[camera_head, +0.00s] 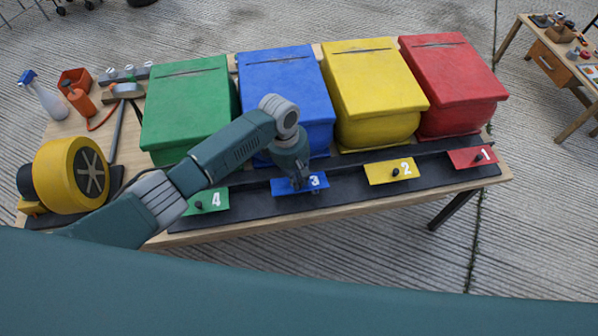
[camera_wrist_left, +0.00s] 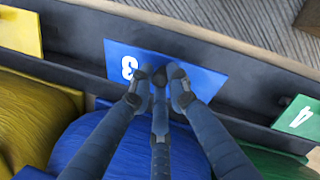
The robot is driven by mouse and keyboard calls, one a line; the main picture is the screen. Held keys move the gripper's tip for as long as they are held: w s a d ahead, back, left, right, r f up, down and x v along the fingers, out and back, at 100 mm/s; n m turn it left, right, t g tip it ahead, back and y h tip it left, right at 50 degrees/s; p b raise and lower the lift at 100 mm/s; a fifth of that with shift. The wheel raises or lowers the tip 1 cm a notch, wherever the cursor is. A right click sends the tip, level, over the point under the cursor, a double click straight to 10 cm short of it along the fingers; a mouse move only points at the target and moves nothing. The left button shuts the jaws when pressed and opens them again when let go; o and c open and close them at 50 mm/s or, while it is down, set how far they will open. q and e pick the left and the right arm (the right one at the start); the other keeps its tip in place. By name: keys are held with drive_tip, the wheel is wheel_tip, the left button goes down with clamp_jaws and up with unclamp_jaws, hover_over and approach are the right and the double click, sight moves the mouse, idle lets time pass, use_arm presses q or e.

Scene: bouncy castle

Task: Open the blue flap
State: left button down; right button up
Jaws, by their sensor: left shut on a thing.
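The blue flap (camera_head: 315,181), marked 3, sits on the dark strip in front of the blue box (camera_head: 290,85). It also shows in the left wrist view (camera_wrist_left: 205,80), lying against the dark strip. My left gripper (camera_head: 298,183) is over the flap's left part, shut on what appears to be its small knob, which the fingers hide. In the left wrist view the fingertips (camera_wrist_left: 160,78) meet at the flap, beside the number. My right gripper is not in view.
Green (camera_head: 208,202), yellow (camera_head: 390,172) and red (camera_head: 472,158) flaps with dark knobs line the same strip. Green, yellow and red boxes stand behind. A yellow blower (camera_head: 70,172), a spray bottle (camera_head: 42,95) and tools are at the table's left. Another table stands far right.

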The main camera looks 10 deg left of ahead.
use_arm(q)
drive_tip(key=shift+w+a+r+p, duration=0.1)
drive_tip(key=shift+w+r+p, duration=0.1)
drive_tip(key=shift+w+p, duration=0.3)
drive_tip(key=shift+s+f+g, duration=0.1)
drive_tip(key=shift+g, duration=0.4)
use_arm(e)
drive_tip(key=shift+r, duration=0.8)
use_arm(q)
drive_tip(key=shift+a+g+b, duration=0.1)
drive_tip(key=shift+g+b, duration=0.2)
drive_tip(key=shift+b, duration=0.05)
drive_tip(key=g+b, duration=0.1)
drive_tip(key=b, duration=0.1)
drive_tip(key=w+h+b, duration=0.1)
drive_tip(key=b, duration=0.1)
drive_tip(key=shift+a+f+g+b, duration=0.15)
drive_tip(key=shift+a+g+b, duration=0.05)
drive_tip(key=shift+g+b, duration=0.2)
drive_tip(key=shift+s+r+g+b, duration=0.1)
drive_tip(key=shift+r+g+b, duration=0.25)
drive_tip(key=shift+b, duration=0.45)
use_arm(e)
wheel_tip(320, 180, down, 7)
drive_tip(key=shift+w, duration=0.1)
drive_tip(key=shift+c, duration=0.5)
